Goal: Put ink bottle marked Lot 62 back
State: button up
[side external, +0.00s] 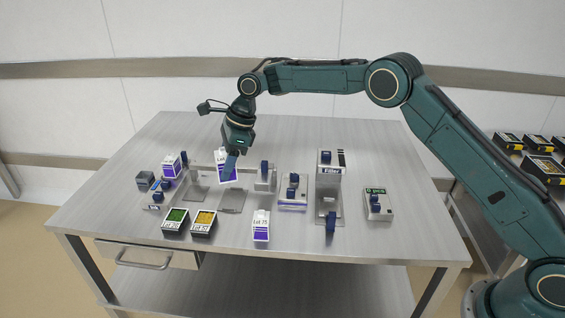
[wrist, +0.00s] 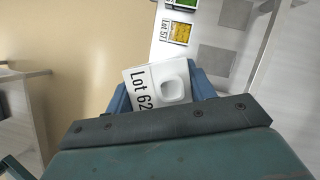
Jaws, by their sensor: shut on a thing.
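The ink bottle marked Lot 62 (wrist: 140,88) is white, with its label and pale cap facing the camera in the wrist view. My gripper (wrist: 162,92) is shut on it, with a blue finger on either side. In the side external view the bottle (side external: 224,170) shows white and purple, held by my gripper (side external: 231,160) above the back left part of the table. It looks slightly tilted there. Two similar bottles stand on the table: one marked Lot 75 (side external: 261,226) at the front and one (side external: 171,166) at the left, whose marking is too small to read.
A green-topped box (side external: 175,220) and a yellow-topped box (side external: 204,222) sit at the front left. Grey square plates (side external: 232,201) lie behind them. A unit marked Filler (side external: 331,170) and a small control box (side external: 377,205) stand to the right.

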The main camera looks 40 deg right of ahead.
notch_tip(320, 180, down, 20)
dwell(1.1)
jog(key=shift+f, duration=0.1)
jog(key=o, duration=1.1)
jog(key=v, duration=1.2)
jog(key=shift+s+d+r, duration=0.1)
jog(key=shift+r, duration=0.1)
